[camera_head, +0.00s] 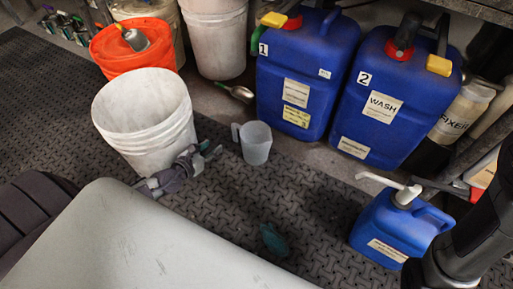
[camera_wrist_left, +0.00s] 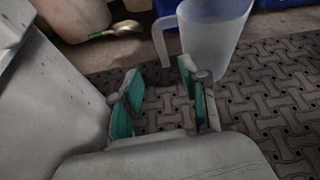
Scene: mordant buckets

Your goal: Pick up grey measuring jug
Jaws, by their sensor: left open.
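The grey measuring jug (camera_head: 257,144) stands upright near the far edge of the dark mat, its handle toward the left. It also shows at the top of the left wrist view (camera_wrist_left: 216,32), where its upper part is cut off and its handle (camera_wrist_left: 163,40) hangs on its left side. My left gripper (camera_head: 209,152) is to the left of the jug, beside the white bucket. In the left wrist view its teal-padded fingers (camera_wrist_left: 160,84) are apart with nothing between them. The jug's handle is just beyond the fingertips.
A white bucket (camera_head: 145,113) stands close left of my left gripper. Two large blue canisters (camera_head: 306,62) (camera_head: 407,85) stand behind the jug. A smaller blue jug (camera_head: 390,229) is at right. A scoop (camera_head: 238,92) lies behind. Open mat (camera_head: 310,215) lies in front.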

